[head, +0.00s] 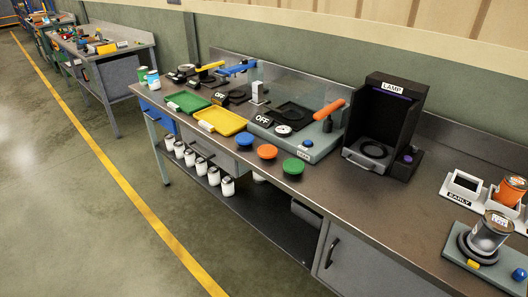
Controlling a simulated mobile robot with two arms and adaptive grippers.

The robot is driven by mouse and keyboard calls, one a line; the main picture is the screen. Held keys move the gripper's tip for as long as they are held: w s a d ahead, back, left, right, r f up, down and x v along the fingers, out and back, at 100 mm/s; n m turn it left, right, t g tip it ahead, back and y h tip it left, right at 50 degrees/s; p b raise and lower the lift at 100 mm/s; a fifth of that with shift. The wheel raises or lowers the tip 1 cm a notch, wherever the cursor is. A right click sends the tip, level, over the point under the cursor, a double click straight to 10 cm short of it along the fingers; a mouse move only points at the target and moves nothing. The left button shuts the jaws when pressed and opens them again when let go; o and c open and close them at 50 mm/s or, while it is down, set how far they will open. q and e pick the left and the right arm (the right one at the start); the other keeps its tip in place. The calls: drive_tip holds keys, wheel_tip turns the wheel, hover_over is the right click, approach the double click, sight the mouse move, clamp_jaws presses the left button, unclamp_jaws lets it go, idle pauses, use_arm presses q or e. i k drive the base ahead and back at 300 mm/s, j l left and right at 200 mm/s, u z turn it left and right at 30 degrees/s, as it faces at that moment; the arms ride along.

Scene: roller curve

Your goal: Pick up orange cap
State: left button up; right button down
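The orange cap (267,152) is a small round disc. It lies on the grey metal workbench (310,190) near its front edge, between a blue cap (244,139) on its left and a green cap (293,166) on its right. Nothing covers it. Neither of my grippers shows in the head view.
Behind the caps stands a grey press (310,144) with an orange handle. A black lamp box (387,120) is to its right. Green (188,102) and yellow (221,121) trays lie to the left. Cans stand at the far right. White jars line the lower shelf.

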sight(267, 151)
drive_tip(key=z, duration=1.65)
drive_tip(key=i+j, duration=0.1)
drive_tip(key=j, duration=0.75)
drive_tip(key=i+j+z, duration=0.15)
drive_tip(key=j, duration=0.75)
drive_tip(key=k+l, duration=0.05)
